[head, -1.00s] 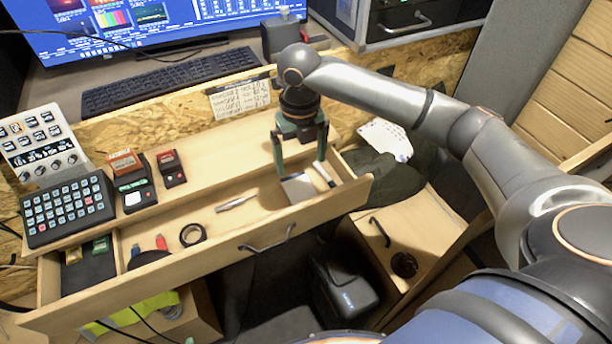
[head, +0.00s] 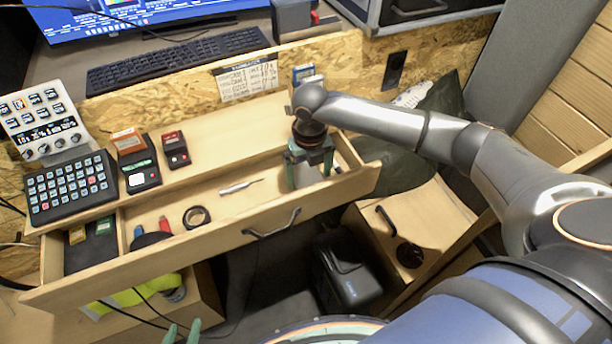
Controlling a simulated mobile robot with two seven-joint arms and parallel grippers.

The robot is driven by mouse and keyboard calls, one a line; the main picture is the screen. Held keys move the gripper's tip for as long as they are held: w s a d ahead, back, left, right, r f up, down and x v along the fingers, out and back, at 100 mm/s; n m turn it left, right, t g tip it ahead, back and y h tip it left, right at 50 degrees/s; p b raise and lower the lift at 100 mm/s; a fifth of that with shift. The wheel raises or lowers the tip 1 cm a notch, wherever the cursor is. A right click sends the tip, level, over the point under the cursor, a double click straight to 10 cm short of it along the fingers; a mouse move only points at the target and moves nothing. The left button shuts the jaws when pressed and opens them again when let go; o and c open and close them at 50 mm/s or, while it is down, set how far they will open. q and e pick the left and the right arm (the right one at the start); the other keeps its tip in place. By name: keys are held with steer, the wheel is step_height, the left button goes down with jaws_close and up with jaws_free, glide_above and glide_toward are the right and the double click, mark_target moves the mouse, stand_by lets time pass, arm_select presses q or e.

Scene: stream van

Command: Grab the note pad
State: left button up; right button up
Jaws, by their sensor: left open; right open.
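A small pale, flat item that looks like the note pad (head: 306,178) lies in the right part of the open drawer (head: 225,229). It is partly hidden by my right gripper (head: 309,170), which reaches down into the drawer with its fingers apart on either side of it. I cannot tell whether the fingers touch it. Only the green fingertips of my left gripper (head: 181,333) show at the bottom edge, apart and empty, below the drawer.
The drawer also holds a screwdriver-like tool (head: 241,186), a tape roll (head: 196,217) and small coloured items. A button panel (head: 70,189) and small boxes (head: 175,150) stand on the ledge behind. The drawer's front wall and handle (head: 272,226) are close to my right gripper.

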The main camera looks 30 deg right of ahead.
steer(key=shift+f, duration=0.55)
steer(key=c, duration=1.2)
steer(key=shift+o, duration=0.2)
steer(key=shift+r, duration=0.15)
